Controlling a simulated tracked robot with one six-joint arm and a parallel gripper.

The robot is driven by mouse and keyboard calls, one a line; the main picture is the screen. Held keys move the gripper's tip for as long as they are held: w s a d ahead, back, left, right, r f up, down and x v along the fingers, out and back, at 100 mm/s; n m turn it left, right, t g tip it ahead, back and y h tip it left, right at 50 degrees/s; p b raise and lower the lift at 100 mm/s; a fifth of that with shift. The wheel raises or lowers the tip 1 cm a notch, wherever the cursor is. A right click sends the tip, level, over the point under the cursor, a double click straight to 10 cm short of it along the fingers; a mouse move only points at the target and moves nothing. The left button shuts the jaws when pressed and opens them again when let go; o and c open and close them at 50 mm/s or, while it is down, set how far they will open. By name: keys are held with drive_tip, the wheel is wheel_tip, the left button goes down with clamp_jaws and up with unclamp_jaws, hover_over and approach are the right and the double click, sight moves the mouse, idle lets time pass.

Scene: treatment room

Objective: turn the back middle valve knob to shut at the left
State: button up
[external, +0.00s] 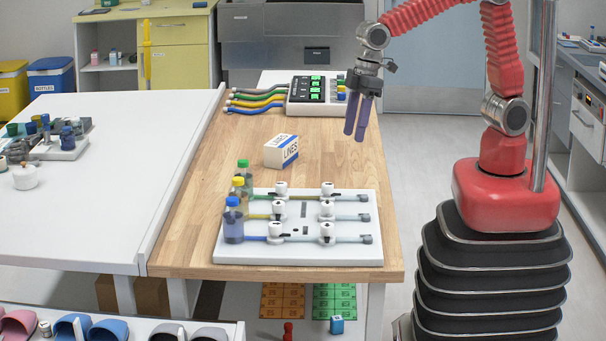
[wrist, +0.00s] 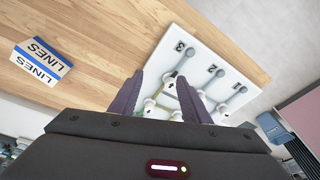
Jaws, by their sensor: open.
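A white valve board (external: 300,256) lies on the wooden bench with three tube lines and white knobs in two columns. In the back line, one knob (external: 281,189) stands nearer the bottles and another knob (external: 328,189) farther right. The small size hides which way each knob is turned. My gripper (external: 355,136) is open and empty, fingers pointing down, above and behind the board's right part, apart from it. In the wrist view the purple fingers (wrist: 161,82) spread in front of the board (wrist: 193,40), marked 3, 2, 1, and hide part of its knobs.
Green, yellow and blue capped bottles (external: 234,224) stand at the board's left. A white LINES box (external: 281,151) sits behind it, also in the wrist view (wrist: 40,62). A dark switch unit (external: 317,91) with coloured hoses stands farther back.

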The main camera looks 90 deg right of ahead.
drive_tip(key=shift+s+d+r, duration=0.3)
drive_tip(key=shift+s+d, duration=0.5)
drive_tip(key=shift+d, duration=0.05)
drive_tip(key=s+d+r+m+t, duration=0.1)
drive_tip(key=s+d+r+m, duration=0.1)
drive_tip(key=s+d, duration=0.6)
drive_tip(key=s+d+r+m+t+h, duration=0.1)
drive_tip(key=s+d+r+m+t, duration=0.1)
drive_tip(key=s+d, duration=0.6)
drive_tip(key=shift+s+d+r+m, duration=0.4)
drive_tip(key=shift+s+r, duration=0.35)
drive_tip(key=shift+r, duration=0.05)
idle(0.5)
